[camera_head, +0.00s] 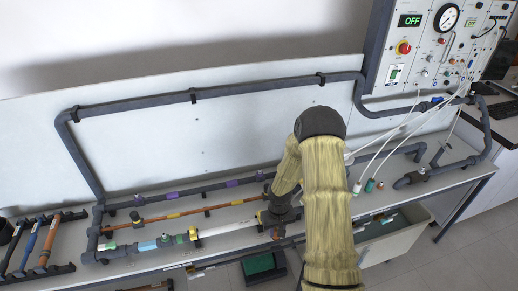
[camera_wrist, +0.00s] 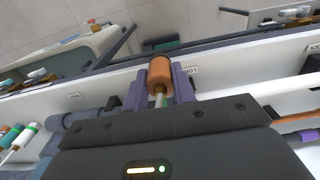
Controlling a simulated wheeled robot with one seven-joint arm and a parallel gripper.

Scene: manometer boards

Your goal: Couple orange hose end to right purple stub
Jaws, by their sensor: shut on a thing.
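An orange hose end (camera_wrist: 161,70) sits between the purple fingers of my gripper (camera_wrist: 160,92) in the wrist view. The fingers are shut on it, one on each side, with a pale green part behind it. In the head view my gripper (camera_head: 277,231) is low over the front of the bench, with a small orange patch showing there. A purple stub (camera_head: 259,175) stands on the dark rear pipe, just left of my arm, in the head view. Another purple stub (camera_head: 136,214) is at the pipe's left end. I see no contact between the hose end and either stub.
Thin orange (camera_head: 205,209) and white (camera_head: 230,228) pipe runs cross the bench left of my arm. White hoses hang from the panel (camera_head: 425,45) to coloured ends, including a green one (camera_head: 370,185), right of my arm. A grey bin (camera_head: 400,232) is below the front edge.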

